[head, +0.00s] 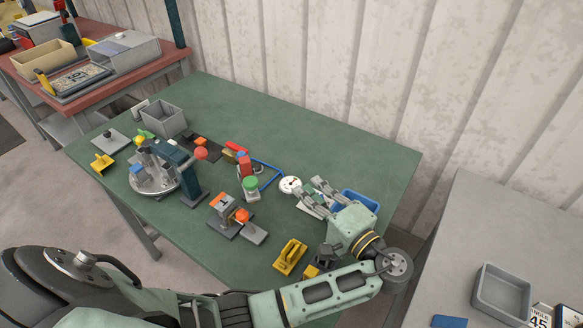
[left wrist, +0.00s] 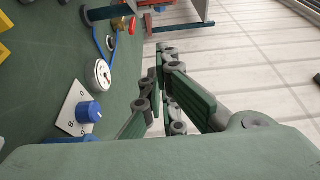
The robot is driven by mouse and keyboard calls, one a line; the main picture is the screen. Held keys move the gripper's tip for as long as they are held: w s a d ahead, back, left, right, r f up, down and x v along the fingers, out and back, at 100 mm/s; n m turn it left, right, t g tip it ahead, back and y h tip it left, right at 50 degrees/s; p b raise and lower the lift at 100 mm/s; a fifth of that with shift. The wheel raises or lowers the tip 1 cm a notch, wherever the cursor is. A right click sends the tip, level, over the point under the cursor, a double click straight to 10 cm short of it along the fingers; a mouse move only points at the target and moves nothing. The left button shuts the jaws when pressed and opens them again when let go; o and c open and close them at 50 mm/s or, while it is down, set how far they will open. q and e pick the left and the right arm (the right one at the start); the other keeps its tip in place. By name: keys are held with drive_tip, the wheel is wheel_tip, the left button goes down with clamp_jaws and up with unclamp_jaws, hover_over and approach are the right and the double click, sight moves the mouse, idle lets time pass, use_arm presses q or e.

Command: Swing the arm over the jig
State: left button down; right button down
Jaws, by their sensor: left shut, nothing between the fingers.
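The bending jig is a round grey plate (head: 152,184) with blocks on it, at the left of the green table in the head view. A dark teal arm (head: 168,151) stands at its right side, with a red ball knob (head: 201,153) at the arm's outer end. My left gripper (head: 308,190) is shut and empty. It is above the right part of the table, well to the right of the jig and knob. Its fingers also show in the left wrist view (left wrist: 163,85). The jig is not clearly visible there. My right gripper is not in view.
A round white dial (head: 290,185) and a blue bin (head: 360,200) lie close to the left gripper. The back of the table is clear.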

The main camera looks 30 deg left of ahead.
use_arm(q)
drive_tip(key=a+p, duration=0.5)
drive_tip(key=a, duration=0.4)
drive_tip(key=shift+s+a+r+p, duration=0.15)
drive_tip(key=shift+s+a+p, duration=0.05)
drive_tip(key=shift+s+p, duration=0.2)
drive_tip(key=shift+w, duration=0.1)
